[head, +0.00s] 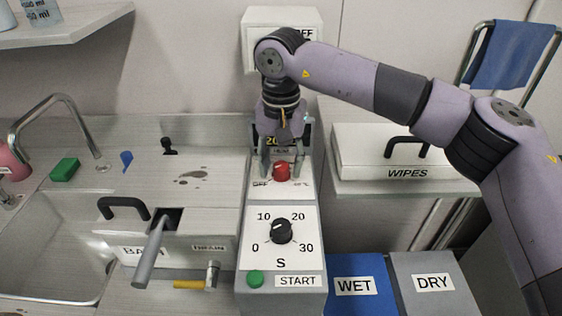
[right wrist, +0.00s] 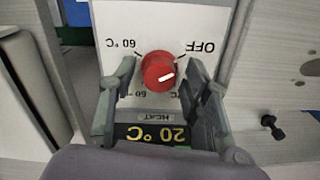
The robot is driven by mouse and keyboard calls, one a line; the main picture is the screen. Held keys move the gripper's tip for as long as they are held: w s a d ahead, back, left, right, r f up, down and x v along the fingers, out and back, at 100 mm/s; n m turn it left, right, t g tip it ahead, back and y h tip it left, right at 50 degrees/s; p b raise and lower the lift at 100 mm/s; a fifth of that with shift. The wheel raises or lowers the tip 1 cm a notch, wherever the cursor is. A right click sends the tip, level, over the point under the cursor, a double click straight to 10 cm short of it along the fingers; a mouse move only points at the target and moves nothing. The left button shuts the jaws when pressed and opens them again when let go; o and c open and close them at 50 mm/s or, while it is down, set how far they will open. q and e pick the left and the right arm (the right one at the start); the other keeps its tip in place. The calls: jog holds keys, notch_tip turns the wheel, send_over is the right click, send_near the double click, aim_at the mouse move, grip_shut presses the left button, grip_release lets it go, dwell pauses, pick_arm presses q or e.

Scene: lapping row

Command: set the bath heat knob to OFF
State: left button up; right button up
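The red bath heat knob (head: 281,171) sits on the white panel of the central column. It also shows in the right wrist view (right wrist: 158,70), with its white mark slanting toward the right side of the picture, the side where OFF is printed. I cannot tell exactly which label it meets. My right gripper (head: 281,163) points down over the panel. Its fingers (right wrist: 160,82) are spread on either side of the knob, with gaps, so it is open. A HEAT display (right wrist: 155,134) reads 20 °C. My left gripper is not in view.
A black timer knob (head: 281,231) and a green START button (head: 255,278) are below on the column. A lidded bath (head: 190,225) with a black handle is left. A WIPES box (head: 375,160) and WET (head: 356,268) and DRY (head: 430,265) bins are right.

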aim_at(281, 165)
jog(key=shift+r, duration=0.1)
notch_tip(281, 165, up, 12)
dwell(0.6)
